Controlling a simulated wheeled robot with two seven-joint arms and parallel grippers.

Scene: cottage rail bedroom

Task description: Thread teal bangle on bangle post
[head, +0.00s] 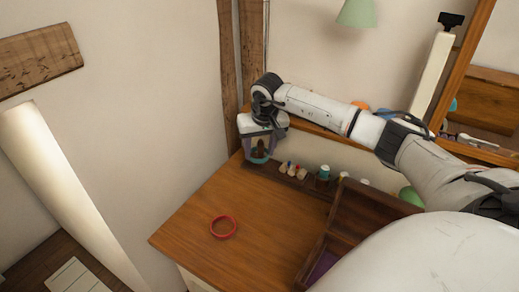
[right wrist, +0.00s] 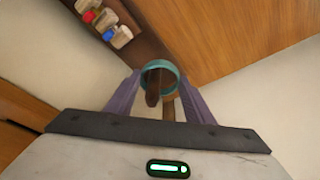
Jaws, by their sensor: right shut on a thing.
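The teal bangle (head: 260,158) is between the fingers of my right gripper (head: 258,153) over the far left corner of the wooden dresser top. In the right wrist view the bangle (right wrist: 173,69) is pinched between the two purple fingers of the gripper (right wrist: 160,85). A dark brown bangle post (right wrist: 152,92) shows through the ring, and its rounded end overlaps the ring's near edge. The bangle appears to be around the post. The post (head: 260,146) also shows between the fingers in the head view. Its base is hidden. My left gripper is out of view.
A red bangle (head: 223,227) lies on the dresser top (head: 195,222). A rack with small pegs (head: 293,171) and little bottles (head: 322,177) line the back edge. A dark wooden box (head: 345,225) stands at right. The dresser's front left is clear.

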